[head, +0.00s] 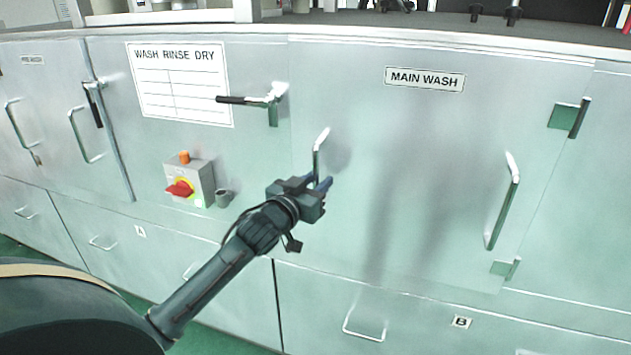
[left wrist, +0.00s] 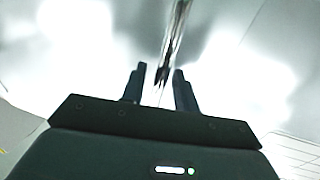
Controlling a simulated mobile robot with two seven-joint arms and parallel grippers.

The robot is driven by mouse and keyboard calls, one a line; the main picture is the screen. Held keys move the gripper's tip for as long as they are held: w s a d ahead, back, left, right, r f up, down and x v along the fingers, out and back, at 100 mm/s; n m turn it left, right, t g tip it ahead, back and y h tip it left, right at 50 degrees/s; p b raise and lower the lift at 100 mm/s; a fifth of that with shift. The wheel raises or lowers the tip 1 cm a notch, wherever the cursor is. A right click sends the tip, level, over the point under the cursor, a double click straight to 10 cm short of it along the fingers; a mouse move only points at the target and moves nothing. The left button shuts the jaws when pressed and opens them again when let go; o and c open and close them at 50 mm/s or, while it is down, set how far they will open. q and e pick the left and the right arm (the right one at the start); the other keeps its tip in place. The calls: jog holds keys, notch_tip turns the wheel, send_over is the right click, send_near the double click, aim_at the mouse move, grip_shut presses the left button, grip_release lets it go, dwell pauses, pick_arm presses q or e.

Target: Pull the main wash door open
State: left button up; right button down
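The main wash door (head: 420,160) is a pale metal panel with a "MAIN WASH" label (head: 425,79); it looks shut, flush with its neighbours. It has an upright bar handle (head: 319,143) near its left edge and another bar handle (head: 503,200) at the right. My left gripper (head: 322,184) is at the lower part of the left bar handle. In the left wrist view, my left gripper (left wrist: 160,84) has its fingers apart, with the handle (left wrist: 174,42) showing in line with the gap, nearer the right finger. Contact cannot be told. My right gripper is not in view.
A latch lever (head: 250,100) lies level at the door's left edge. Hinges (head: 568,117) sit at the door's right. Drawers with a handle (head: 365,325) run below. A worktop edge runs above.

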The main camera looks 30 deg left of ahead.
pick_arm(q)
jog(key=shift+c, duration=0.4)
grip_shut()
